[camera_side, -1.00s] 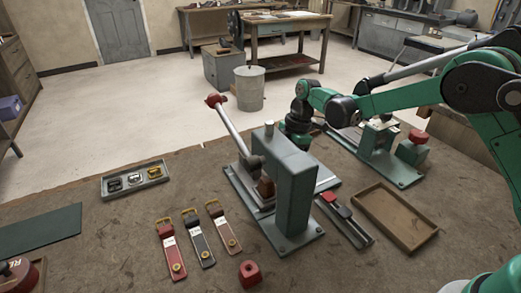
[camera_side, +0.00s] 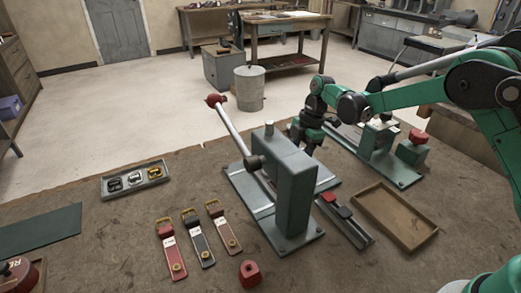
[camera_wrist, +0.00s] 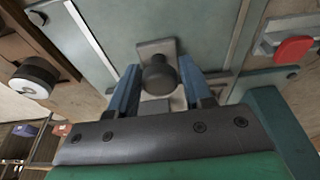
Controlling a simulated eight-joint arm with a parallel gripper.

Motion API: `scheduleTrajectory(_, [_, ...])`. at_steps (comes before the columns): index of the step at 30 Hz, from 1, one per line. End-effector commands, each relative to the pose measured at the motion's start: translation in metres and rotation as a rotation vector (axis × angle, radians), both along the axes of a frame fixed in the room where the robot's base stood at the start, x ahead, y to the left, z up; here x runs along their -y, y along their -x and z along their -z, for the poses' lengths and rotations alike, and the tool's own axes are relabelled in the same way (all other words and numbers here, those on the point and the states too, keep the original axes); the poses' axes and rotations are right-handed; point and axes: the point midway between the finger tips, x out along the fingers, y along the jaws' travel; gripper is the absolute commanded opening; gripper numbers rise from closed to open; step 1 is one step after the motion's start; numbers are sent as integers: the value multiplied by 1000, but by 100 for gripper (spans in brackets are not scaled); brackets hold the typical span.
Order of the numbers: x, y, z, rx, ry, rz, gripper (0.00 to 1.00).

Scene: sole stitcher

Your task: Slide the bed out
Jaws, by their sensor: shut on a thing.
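The stitcher is a grey-green press (camera_side: 290,195) on a flat base plate, with a long lever ending in a red knob (camera_side: 215,101). My gripper (camera_side: 308,146) is low behind the press, at its far right side. In the wrist view, my gripper's two blue fingers (camera_wrist: 158,90) are on either side of a dark round knob (camera_wrist: 158,72), shut on it. The knob stands on a small grey plate (camera_wrist: 150,47), which appears to be part of the bed. In the side view the knob and most of the bed are hidden behind the press and my gripper.
A second green machine with a red block (camera_side: 411,148) stands close right of my gripper. An empty wooden tray (camera_side: 397,216) and a slider rail (camera_side: 346,220) lie in front.

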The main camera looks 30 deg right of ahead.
Motion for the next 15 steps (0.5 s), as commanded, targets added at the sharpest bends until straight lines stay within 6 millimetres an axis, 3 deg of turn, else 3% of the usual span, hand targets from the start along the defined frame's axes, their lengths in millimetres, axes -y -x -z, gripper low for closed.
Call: scheduleTrajectory(15, [8, 0, 0, 0, -1, 2, 15])
